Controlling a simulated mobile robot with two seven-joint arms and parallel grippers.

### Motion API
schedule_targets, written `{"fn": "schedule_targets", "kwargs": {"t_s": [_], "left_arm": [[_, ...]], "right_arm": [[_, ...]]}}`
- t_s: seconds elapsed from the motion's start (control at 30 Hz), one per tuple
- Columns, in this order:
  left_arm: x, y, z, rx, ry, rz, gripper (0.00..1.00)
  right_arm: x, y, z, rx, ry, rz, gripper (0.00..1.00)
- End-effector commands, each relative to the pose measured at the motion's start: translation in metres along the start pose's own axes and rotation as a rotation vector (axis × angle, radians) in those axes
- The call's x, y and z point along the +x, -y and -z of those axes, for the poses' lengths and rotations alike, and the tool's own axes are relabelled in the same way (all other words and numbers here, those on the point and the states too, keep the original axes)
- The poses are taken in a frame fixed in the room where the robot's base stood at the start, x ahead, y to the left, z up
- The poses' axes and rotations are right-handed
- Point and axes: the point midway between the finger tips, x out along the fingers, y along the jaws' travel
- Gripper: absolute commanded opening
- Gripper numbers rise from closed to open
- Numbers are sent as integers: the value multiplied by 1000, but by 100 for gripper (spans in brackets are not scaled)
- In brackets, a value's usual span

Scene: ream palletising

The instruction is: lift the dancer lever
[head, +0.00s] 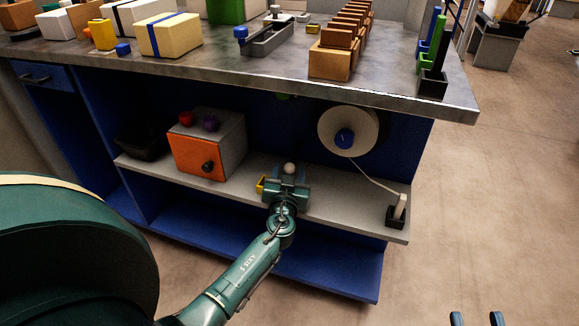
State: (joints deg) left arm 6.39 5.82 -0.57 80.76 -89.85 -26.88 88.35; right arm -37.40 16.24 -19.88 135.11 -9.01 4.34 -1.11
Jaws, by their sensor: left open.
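My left gripper (288,175) is open at the front of the shelf, fingers pointing away from me. A pale round knob (290,168) shows at its fingertips; I cannot tell whether they touch it, and what lies below is hidden by the gripper. This knob may belong to the dancer lever, but I cannot tell. To the right, a white roll (366,121) with a blue hub hangs under the bench. A pale strip runs from it down to a black block (397,218) with an upright cream piece. My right gripper (477,319) shows only two separated fingertips at the bottom edge.
An orange-fronted grey box (205,149) and a dark bin (140,141) stand left on the shelf (335,204). A small yellow piece (261,185) is beside the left gripper. The bench top (285,78) overhangs, carrying boxes and a rack. Floor at right is clear.

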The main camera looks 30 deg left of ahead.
Motion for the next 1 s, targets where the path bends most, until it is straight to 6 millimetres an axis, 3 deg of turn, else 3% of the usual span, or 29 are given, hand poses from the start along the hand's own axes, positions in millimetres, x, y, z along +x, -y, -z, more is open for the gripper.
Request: {"fn": "schedule_targets", "kwargs": {"t_s": [0.27,0.87,1.0], "left_arm": [[0,0,0,0,1,0,49],[0,0,0,0,0,0,0],[0,0,0,0,0,0,0]], "right_arm": [[-1,0,-1,1,3,0,36],[0,0,2,4,-1,-1,36],[0,0,2,4,-1,-1,36]]}}
